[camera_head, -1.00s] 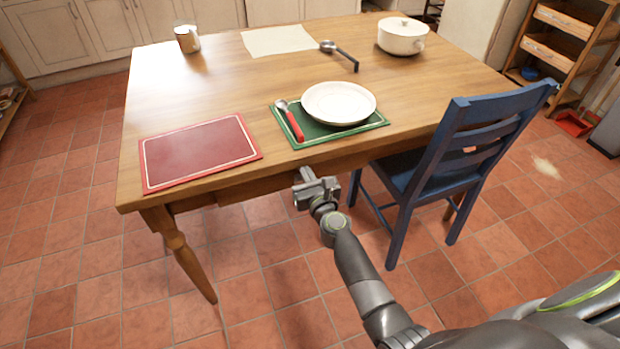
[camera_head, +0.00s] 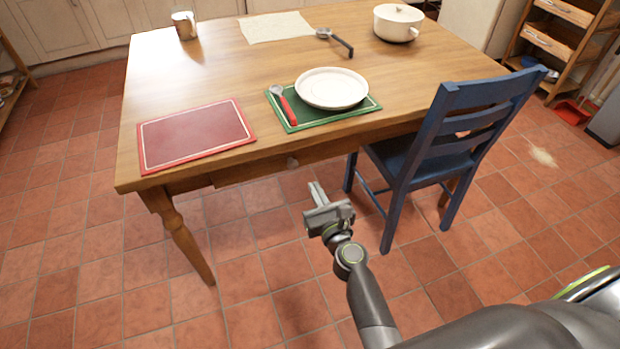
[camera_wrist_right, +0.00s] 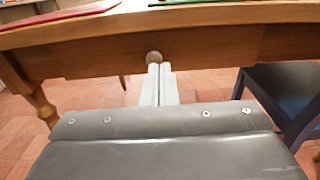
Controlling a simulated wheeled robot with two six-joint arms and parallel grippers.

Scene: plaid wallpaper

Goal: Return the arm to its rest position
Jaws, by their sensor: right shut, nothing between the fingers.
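My right gripper (camera_head: 318,194) is shut and empty. In the head view it is in front of the table's near edge, below the tabletop, to the left of the blue chair. In the right wrist view its two fingers (camera_wrist_right: 159,84) lie side by side, pointing toward the table's apron and a round drawer knob (camera_wrist_right: 154,57). The knob also shows in the head view (camera_head: 292,162), apart from the fingers. My left gripper is not in view.
The blue chair (camera_head: 440,140) stands close right.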

